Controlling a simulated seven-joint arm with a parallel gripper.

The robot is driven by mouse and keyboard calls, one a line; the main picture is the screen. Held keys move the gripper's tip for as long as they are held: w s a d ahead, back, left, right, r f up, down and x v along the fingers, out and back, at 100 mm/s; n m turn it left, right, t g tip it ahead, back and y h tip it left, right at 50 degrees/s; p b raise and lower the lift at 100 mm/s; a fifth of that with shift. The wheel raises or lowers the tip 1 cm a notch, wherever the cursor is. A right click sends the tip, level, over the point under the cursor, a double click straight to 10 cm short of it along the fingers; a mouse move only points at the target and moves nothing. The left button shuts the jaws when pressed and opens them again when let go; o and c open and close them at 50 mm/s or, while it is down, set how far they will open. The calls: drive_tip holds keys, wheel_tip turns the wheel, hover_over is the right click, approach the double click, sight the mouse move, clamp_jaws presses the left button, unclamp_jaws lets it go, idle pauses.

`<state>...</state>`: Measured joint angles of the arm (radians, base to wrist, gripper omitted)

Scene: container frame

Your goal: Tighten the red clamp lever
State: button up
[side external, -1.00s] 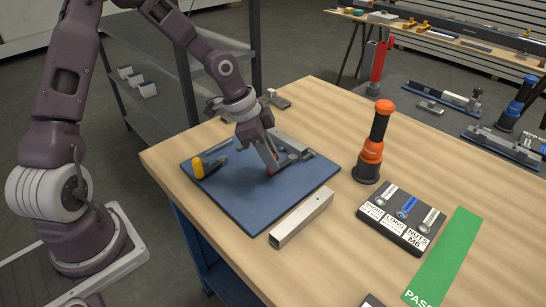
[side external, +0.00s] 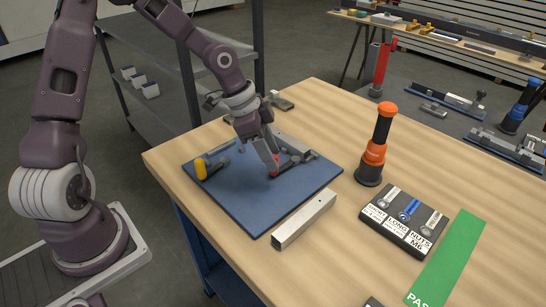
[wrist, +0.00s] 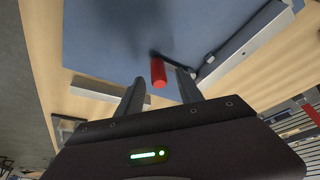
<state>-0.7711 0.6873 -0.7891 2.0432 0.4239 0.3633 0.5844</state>
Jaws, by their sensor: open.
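The red clamp lever (wrist: 158,72) shows in the wrist view as a short red cylinder on a dark arm, just ahead of my fingertips and about midway between them. In the side view only a bit of its red (side external: 275,157) shows beside my fingers. My gripper (side external: 272,170) is open with nothing held, pointing down over the blue plate (side external: 235,205). Its two fingers also show in the wrist view (wrist: 160,80), one each side of the lever. I cannot tell whether a finger touches it. A yellow-handled clamp (side external: 201,169) stands at the plate's left.
A loose metal bar (side external: 304,220) lies along the plate's front right edge. An orange and black screwdriver-like tool (side external: 373,145) stands upright to the right. A labelled parts tray (side external: 405,220) and a green PASS strip (side external: 447,258) lie farther right. Bare wood lies between them.

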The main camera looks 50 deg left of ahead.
drive_tip(key=v, duration=0.5)
drive_tip(key=shift+r, duration=0.2)
drive_tip(key=s+d+r+n+t+y, duration=0.1)
drive_tip(key=s+r+n, duration=0.3)
drive_tip(key=s, duration=0.7)
drive_tip(key=s+d+r+n+t+y, duration=0.1)
drive_tip(key=s+d+r+n+y, duration=0.1)
drive_tip(key=s+r+n, duration=0.3)
drive_tip(key=s+r, duration=0.3)
drive_tip(key=s, duration=0.4)
